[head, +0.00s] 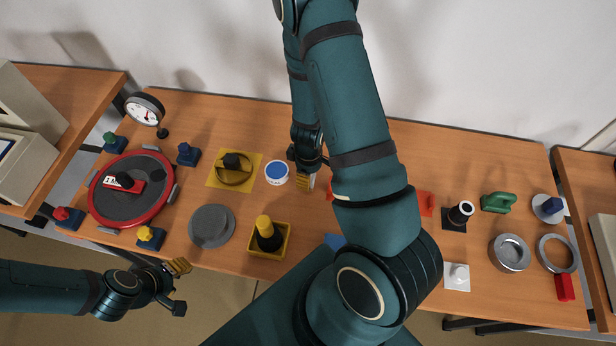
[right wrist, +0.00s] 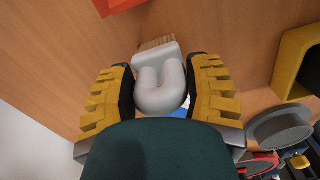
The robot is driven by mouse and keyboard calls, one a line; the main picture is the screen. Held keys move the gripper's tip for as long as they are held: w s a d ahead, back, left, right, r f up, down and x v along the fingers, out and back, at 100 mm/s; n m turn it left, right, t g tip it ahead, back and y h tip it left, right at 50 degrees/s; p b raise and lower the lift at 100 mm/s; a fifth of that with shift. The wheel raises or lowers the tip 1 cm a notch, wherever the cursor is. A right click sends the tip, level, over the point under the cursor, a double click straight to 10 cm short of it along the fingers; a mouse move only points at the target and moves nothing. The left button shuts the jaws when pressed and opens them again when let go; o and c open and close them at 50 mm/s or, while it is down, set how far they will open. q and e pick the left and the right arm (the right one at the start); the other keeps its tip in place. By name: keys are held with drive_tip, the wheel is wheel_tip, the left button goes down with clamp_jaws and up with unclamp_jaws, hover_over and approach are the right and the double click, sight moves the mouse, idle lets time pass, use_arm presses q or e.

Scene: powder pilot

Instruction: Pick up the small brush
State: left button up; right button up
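The small brush (right wrist: 160,85) has a pale, U-shaped handle and tan bristles. In the right wrist view it lies between the two yellow-and-black fingers of my right gripper (right wrist: 160,90), with both pads against the sides of the handle. The bristle end points away from the palm. In the head view my right gripper (head: 306,182) is over the middle of the table, and only a pale sliver of the brush shows beside it. My left gripper (head: 180,287) is open and empty off the table's front left edge.
A blue-lidded white jar (head: 277,173) stands just left of my right gripper. A yellow tray (head: 281,249) holds a dark bottle in front. A red-rimmed round plate (head: 101,218) and a gauge (head: 145,108) are at left. Metal rings (head: 510,252) and a green weight (head: 498,202) are at right.

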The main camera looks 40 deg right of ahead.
drive_tip(key=c, duration=0.5)
